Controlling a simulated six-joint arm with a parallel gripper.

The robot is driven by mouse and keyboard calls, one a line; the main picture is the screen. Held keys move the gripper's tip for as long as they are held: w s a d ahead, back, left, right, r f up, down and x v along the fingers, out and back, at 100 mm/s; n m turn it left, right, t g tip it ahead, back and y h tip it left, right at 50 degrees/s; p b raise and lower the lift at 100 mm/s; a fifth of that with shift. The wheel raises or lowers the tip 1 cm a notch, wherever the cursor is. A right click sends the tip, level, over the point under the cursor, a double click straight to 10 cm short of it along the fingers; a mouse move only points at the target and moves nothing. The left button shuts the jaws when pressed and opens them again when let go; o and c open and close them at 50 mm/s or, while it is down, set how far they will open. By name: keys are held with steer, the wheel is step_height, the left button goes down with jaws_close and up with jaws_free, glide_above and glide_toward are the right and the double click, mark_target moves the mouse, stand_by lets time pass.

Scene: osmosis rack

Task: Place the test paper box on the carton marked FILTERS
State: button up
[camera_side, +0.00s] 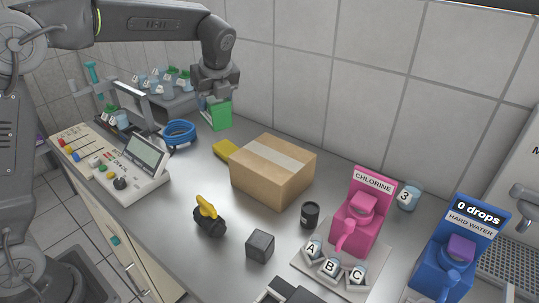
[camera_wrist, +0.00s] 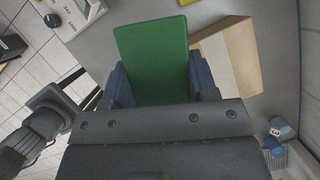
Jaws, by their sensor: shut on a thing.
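My gripper (camera_side: 211,100) is shut on a green box (camera_side: 219,115), which I take to be the test paper box. It is held above the back of the counter, left of the carton. In the wrist view the green box (camera_wrist: 153,62) stands between the blue fingertips of my gripper (camera_wrist: 160,82). A brown cardboard carton (camera_side: 272,170) with a pale tape strip sits on the counter; it also shows in the wrist view (camera_wrist: 244,56), right of the green box. No FILTERS marking is readable on its visible faces.
A yellow item (camera_side: 226,150) lies at the carton's left. A blue coil (camera_side: 179,133) and a control panel (camera_side: 128,165) are further left. A black-and-yellow valve (camera_side: 208,215), a grey cube (camera_side: 260,246) and a black canister (camera_side: 310,215) stand in front. A pink chlorine unit (camera_side: 362,215) is at right.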

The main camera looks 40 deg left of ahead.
steer(key=shift+w+d+r+m, duration=0.15)
steer(key=shift+w+d+r, duration=0.15)
steer(key=shift+d, duration=0.15)
steer(key=shift+w+d+r+m, duration=0.15)
steer(key=shift+w+d, duration=0.1)
steer(key=shift+d, duration=0.2)
steer(key=shift+w+d+f, duration=0.65)
steer(key=shift+d+f, duration=1)
steer(key=shift+f, duration=0.05)
steer(key=shift+w+d+f, duration=0.6)
steer(key=shift+d+f, duration=1.05)
steer(key=shift+f, duration=0.1)
steer(key=shift+w+d+f, duration=0.65)
steer(key=shift+d+f, duration=1)
steer(key=shift+f, duration=0.05)
steer(key=shift+f, duration=0.1)
steer(key=o, duration=1)
steer(key=shift+f, duration=0.1)
